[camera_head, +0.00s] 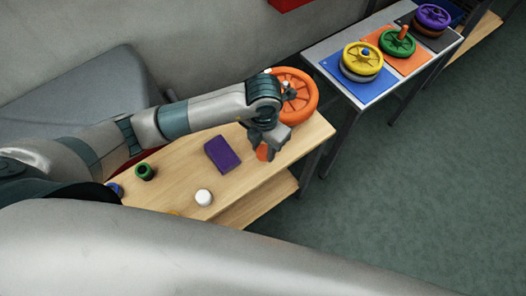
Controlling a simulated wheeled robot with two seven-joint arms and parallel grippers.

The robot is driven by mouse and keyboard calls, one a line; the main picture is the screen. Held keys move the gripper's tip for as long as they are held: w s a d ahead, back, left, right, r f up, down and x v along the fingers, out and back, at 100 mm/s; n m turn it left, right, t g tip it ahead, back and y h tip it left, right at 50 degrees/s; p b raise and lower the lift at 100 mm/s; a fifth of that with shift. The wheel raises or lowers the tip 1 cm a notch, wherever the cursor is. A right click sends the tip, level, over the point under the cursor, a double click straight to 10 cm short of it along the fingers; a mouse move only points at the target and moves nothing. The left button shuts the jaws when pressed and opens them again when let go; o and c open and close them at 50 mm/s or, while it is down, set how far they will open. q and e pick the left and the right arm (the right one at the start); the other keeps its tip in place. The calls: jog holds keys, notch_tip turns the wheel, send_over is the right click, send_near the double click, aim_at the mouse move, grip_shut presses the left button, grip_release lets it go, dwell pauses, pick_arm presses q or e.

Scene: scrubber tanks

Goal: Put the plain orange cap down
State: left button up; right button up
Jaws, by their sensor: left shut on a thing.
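My left gripper (267,143) is over the right part of the wooden bench, pointing down. It is shut on the plain orange cap (263,153), which shows between and below the fingers. I cannot tell whether the cap touches the bench top or is just above it. The wooden bench (177,180) has a lower shelf. My right gripper is out of view.
A large orange wheel (304,100) is just behind the gripper. A purple block (222,154), white cap (203,198), green cap (146,172) and partly hidden blue cap (116,189) are on the bench. A table (325,53) holds coloured mats and wheels.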

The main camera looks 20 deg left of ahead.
aim_at(263, 151)
pick_arm(q)
jog(key=shift+w+f, duration=0.1)
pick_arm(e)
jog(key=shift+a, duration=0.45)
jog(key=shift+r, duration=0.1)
pick_arm(q)
notch_tip(263, 151, down, 4)
jog(key=shift+a+r+p, duration=0.1)
jog(key=shift+r+p, duration=0.15)
jog(key=shift+p, duration=0.45)
jog(key=shift+f, duration=0.25)
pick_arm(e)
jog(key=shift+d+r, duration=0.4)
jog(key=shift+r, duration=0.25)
pick_arm(q)
jog(key=shift+f, duration=0.1)
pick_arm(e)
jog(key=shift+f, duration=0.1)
pick_arm(q)
jog(key=o, duration=1.1)
jog(key=shift+o, duration=0.2)
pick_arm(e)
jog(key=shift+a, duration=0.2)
